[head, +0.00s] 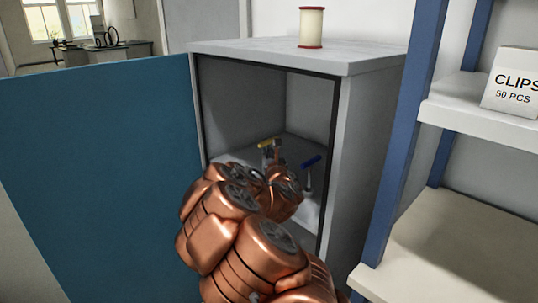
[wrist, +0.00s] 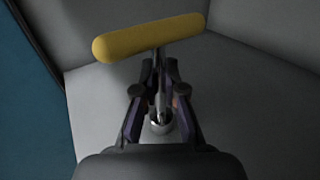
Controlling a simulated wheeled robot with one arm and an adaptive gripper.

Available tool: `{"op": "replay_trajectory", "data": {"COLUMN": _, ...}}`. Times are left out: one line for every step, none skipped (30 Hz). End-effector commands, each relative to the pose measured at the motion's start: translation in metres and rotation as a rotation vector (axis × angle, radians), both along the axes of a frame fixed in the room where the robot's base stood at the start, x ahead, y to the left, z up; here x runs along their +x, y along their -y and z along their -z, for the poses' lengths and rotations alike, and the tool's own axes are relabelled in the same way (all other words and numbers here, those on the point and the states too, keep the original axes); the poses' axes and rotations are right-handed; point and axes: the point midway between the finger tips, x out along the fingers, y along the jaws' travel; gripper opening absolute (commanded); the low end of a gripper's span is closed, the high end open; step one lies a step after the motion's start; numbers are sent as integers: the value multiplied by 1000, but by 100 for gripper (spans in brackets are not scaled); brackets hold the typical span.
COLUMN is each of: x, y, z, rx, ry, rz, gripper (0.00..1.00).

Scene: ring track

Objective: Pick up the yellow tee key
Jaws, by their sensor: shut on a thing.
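The yellow tee key shows in the wrist view (wrist: 150,36) with its yellow crossbar at the top and a thin metal shaft below. My gripper (wrist: 158,75) is shut on the shaft, just under the crossbar. The shaft's lower end is near a round metal piece between the fingers; I cannot tell whether they touch. In the head view the yellow crossbar (head: 265,142) shows inside the open cabinet, beside my gripper (head: 272,155). My arm hides much of the key there.
A blue-handled tee key (head: 311,161) stands close to the right of my gripper in the cabinet (head: 343,150). The open blue door (head: 100,170) is at the left. A spool (head: 311,28) stands on top. A shelf rack with a clips box (head: 512,82) is at the right.

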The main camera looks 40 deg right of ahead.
Motion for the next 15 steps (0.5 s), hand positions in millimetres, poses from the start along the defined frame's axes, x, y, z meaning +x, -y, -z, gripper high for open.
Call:
{"op": "replay_trajectory", "data": {"x": 0, "y": 0, "z": -3, "rx": -2, "ry": 1, "rz": 0, "gripper": 0}}
{"op": "replay_trajectory", "data": {"x": 0, "y": 0, "z": -5, "rx": -2, "ry": 1, "rz": 0, "gripper": 0}}
{"op": "replay_trajectory", "data": {"x": 0, "y": 0, "z": -7, "rx": -3, "ry": 1, "rz": 0, "gripper": 0}}
{"op": "replay_trajectory", "data": {"x": 0, "y": 0, "z": -9, "rx": -3, "ry": 1, "rz": 0, "gripper": 0}}
{"op": "replay_trajectory", "data": {"x": 0, "y": 0, "z": -11, "rx": -3, "ry": 1, "rz": 0, "gripper": 0}}
{"op": "replay_trajectory", "data": {"x": 0, "y": 0, "z": -14, "rx": -3, "ry": 1, "rz": 1, "gripper": 0}}
{"op": "replay_trajectory", "data": {"x": 0, "y": 0, "z": -17, "rx": -4, "ry": 1, "rz": 1, "gripper": 0}}
{"op": "replay_trajectory", "data": {"x": 0, "y": 0, "z": -20, "rx": -4, "ry": 2, "rz": 1, "gripper": 0}}
{"op": "replay_trajectory", "data": {"x": 0, "y": 0, "z": -24, "rx": -4, "ry": 4, "rz": 1, "gripper": 0}}
{"op": "replay_trajectory", "data": {"x": 0, "y": 0, "z": -27, "rx": -5, "ry": 4, "rz": 0, "gripper": 0}}
{"op": "replay_trajectory", "data": {"x": 0, "y": 0, "z": -29, "rx": -5, "ry": 4, "rz": -1, "gripper": 0}}
{"op": "replay_trajectory", "data": {"x": 1, "y": -1, "z": -32, "rx": -4, "ry": 3, "rz": -3, "gripper": 0}}
{"op": "replay_trajectory", "data": {"x": 1, "y": -1, "z": -34, "rx": -5, "ry": 2, "rz": -3, "gripper": 0}}
{"op": "replay_trajectory", "data": {"x": 1, "y": -1, "z": -36, "rx": -5, "ry": 2, "rz": -3, "gripper": 0}}
{"op": "replay_trajectory", "data": {"x": -2, "y": -3, "z": -34, "rx": -3, "ry": 1, "rz": -3, "gripper": 0}}
